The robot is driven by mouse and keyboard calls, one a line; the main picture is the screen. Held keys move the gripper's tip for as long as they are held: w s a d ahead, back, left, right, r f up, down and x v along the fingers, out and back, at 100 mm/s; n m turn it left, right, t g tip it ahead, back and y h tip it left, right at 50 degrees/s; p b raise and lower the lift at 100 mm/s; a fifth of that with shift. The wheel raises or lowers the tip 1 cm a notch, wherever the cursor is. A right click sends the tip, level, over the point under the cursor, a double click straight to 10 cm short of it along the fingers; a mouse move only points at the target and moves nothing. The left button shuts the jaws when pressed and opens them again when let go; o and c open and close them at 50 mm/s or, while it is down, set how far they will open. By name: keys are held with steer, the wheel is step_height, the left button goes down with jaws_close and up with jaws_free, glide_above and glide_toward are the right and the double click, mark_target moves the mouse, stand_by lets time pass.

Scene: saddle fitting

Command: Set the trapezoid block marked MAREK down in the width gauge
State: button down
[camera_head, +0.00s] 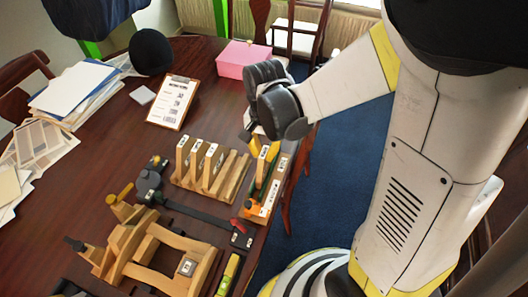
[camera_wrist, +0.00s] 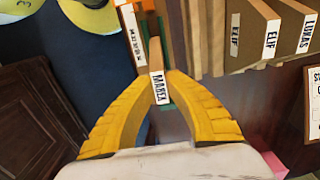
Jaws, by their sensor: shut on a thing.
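My gripper (camera_wrist: 160,84) has its yellow fingers shut on the trapezoid block marked MAREK (camera_wrist: 159,90), its white name label facing the wrist camera. In the head view my gripper (camera_head: 263,150) is over the far end of a narrow wooden board with green and orange parts, which looks like the width gauge (camera_head: 256,211). The gauge also shows in the wrist view (camera_wrist: 128,19), with a white label and a green strip just beyond the block.
A wooden rack (camera_head: 225,188) with several upright name-marked blocks stands close left of the gauge; ELIF (camera_wrist: 271,38) and LUKAS (camera_wrist: 307,34) are readable. A wooden saddle frame (camera_head: 150,250), a clipboard (camera_head: 172,101) and a pink box (camera_head: 243,59) are also on the table.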

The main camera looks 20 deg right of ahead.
steer(key=shift+f+b, duration=0.6)
steer(key=shift+b, duration=0.05)
stand_by(1.0)
steer(key=c, duration=1)
jaws_free()
steer(key=shift+r, duration=0.15)
steer(key=shift+r+p, duration=2)
steer(key=shift+r, duration=0.4)
steer(key=shift+r+p, duration=1.25)
steer(key=shift+r, duration=0.3)
